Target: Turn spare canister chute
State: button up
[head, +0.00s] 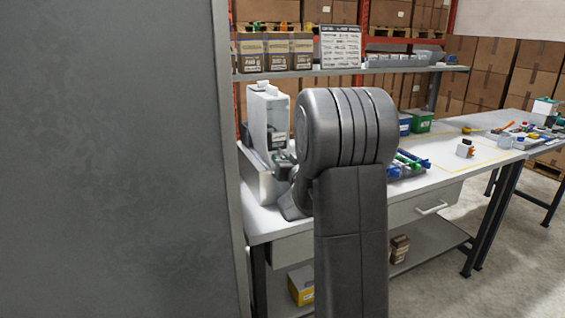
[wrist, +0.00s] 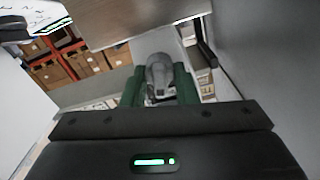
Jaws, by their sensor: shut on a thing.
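A tall white dispenser body (head: 268,118) stands at the left end of the workbench in the head view, beside a large grey panel. My gripper (wrist: 159,88) reaches in from the right, low at the dispenser's front. In the wrist view its two green finger pads are shut on a grey rounded part (wrist: 160,72), which looks like the canister chute. In the head view my arm hides most of the gripper, the chute and the bench in front. I cannot tell from here how far the chute is turned.
A large grey panel (head: 110,160) fills the left side, close to my arm. A shelf (head: 350,71) with boxes and bins runs above the bench (head: 410,184). Blue and green bins (head: 419,121) and small parts stand right of my arm. Open floor lies at the lower right.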

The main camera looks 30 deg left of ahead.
jog(key=m, duration=0.5)
jog(key=shift+w+m, duration=0.1)
jog(key=shift+m, duration=0.2)
jog(key=m+p, duration=0.1)
jog(key=m, duration=0.5)
jog(key=shift+d+f, duration=0.1)
jog(key=m+p, duration=0.1)
jog(key=m, duration=0.3)
jog(key=shift+f+m, duration=0.1)
jog(key=shift+m, duration=0.3)
jog(key=shift+f+m+p, duration=0.15)
jog(key=shift+m+p, duration=0.3)
jog(key=shift+m, duration=1.85)
jog(key=o, duration=0.6)
jog(key=shift+o, duration=0.2)
